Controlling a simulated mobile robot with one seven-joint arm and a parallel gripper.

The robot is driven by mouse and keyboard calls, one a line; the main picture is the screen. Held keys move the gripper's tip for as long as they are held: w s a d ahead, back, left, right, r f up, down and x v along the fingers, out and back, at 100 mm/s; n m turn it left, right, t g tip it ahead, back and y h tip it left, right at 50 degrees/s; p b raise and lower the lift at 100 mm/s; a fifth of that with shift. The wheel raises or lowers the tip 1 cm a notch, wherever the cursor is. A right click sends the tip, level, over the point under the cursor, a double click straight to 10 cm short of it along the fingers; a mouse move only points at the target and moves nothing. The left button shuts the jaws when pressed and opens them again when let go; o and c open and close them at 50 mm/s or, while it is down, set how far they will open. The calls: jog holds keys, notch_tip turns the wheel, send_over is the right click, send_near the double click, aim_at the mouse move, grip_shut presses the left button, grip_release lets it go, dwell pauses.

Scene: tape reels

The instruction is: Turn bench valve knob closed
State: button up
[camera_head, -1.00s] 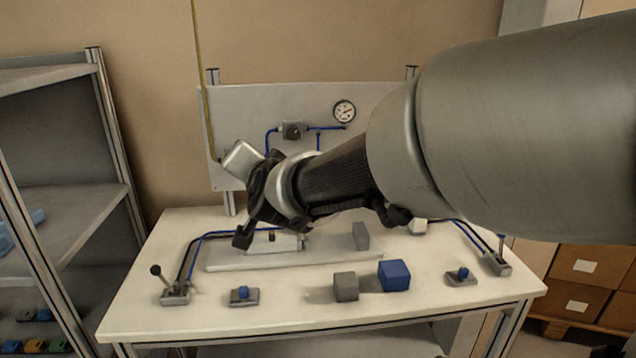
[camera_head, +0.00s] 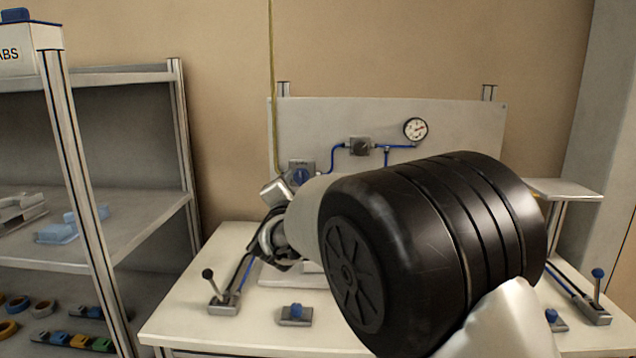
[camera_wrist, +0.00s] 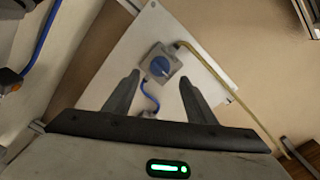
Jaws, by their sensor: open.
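The valve with a blue knob (camera_head: 301,176) is on the grey upright panel (camera_head: 450,115) behind the bench. In the wrist view the blue knob (camera_wrist: 159,66) sits on a grey square body, in line with the gap between the fingers. My gripper (camera_wrist: 160,80) is open and empty, with a dark finger on each side of the gap. The knob appears beyond the fingertips; I see no contact. In the head view my arm hides most of the gripper.
A pressure gauge (camera_head: 415,129) and a second grey valve (camera_head: 360,146) are on the panel. A yellow hose (camera_wrist: 215,75) and blue tubing run by the knob. A lever (camera_head: 211,285) and a blue-topped block (camera_head: 296,314) stand on the bench. A shelf (camera_head: 120,230) is at left.

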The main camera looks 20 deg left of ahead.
aim_at(301, 178)
jog(key=x, duration=0.6)
jog(key=shift+w, duration=0.35)
jog(key=c, duration=1)
